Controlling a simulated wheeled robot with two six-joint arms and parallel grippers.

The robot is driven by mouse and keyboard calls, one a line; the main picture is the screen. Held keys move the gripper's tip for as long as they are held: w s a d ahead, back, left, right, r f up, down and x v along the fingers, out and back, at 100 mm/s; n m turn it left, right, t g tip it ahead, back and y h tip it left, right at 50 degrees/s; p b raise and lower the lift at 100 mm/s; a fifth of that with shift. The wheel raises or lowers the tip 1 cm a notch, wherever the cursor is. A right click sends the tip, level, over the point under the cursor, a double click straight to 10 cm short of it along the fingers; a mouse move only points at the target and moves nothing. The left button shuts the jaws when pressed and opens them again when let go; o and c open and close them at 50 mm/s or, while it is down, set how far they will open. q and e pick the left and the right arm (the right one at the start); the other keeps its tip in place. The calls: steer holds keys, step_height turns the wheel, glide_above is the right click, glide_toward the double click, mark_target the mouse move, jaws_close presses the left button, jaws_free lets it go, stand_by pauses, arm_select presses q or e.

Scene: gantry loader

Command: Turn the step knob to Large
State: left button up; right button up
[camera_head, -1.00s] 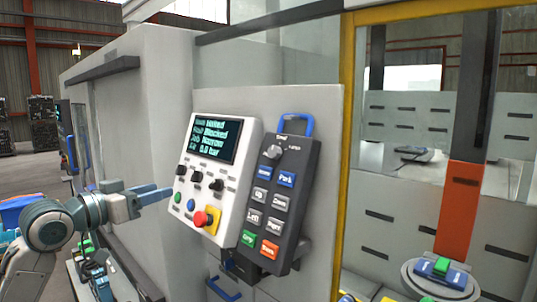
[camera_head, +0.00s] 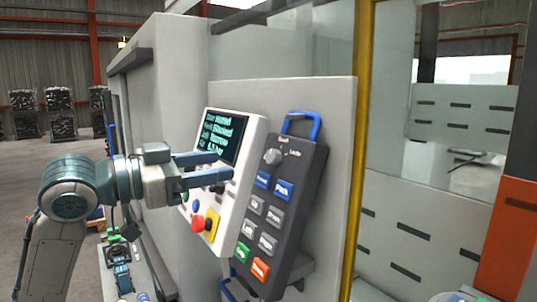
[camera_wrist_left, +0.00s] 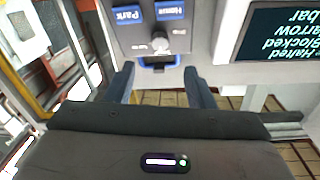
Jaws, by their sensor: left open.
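The step knob (camera_head: 273,157) is a small grey round knob near the top of the dark pendant (camera_head: 276,217), with labels beside it too small to read surely. It also shows upside down in the left wrist view (camera_wrist_left: 157,41), ahead of my fingers. I cannot tell which label its pointer faces. My left gripper (camera_head: 222,165) is open and empty. In the head view its fingers overlap the white panel, left of the knob. My right gripper is out of view.
The white panel (camera_head: 225,189) left of the pendant carries a screen (camera_head: 222,132), black switches and a red stop button (camera_head: 198,223). A blue handle loop (camera_head: 302,124) rises above the pendant. A yellow post (camera_head: 360,130) stands to the right.

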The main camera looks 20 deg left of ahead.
mark_target(269, 157)
arm_select(q)
steer(key=p+x, duration=0.3)
steer(key=x, duration=0.3)
steer(key=shift+w+d+r+p, duration=0.15)
steer(key=shift+w+d+p, duration=0.05)
steer(key=shift+d+p, duration=0.1)
steer(key=shift+p+x, duration=0.6)
steer(key=shift+x, duration=0.9)
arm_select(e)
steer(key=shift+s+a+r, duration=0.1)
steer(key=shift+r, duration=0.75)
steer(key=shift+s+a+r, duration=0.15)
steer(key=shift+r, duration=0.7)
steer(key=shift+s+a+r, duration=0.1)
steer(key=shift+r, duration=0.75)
arm_select(q)
steer(key=shift+a, duration=0.1)
steer(key=shift+c, duration=0.4)
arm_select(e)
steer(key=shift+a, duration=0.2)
arm_select(q)
steer(key=c, duration=0.9)
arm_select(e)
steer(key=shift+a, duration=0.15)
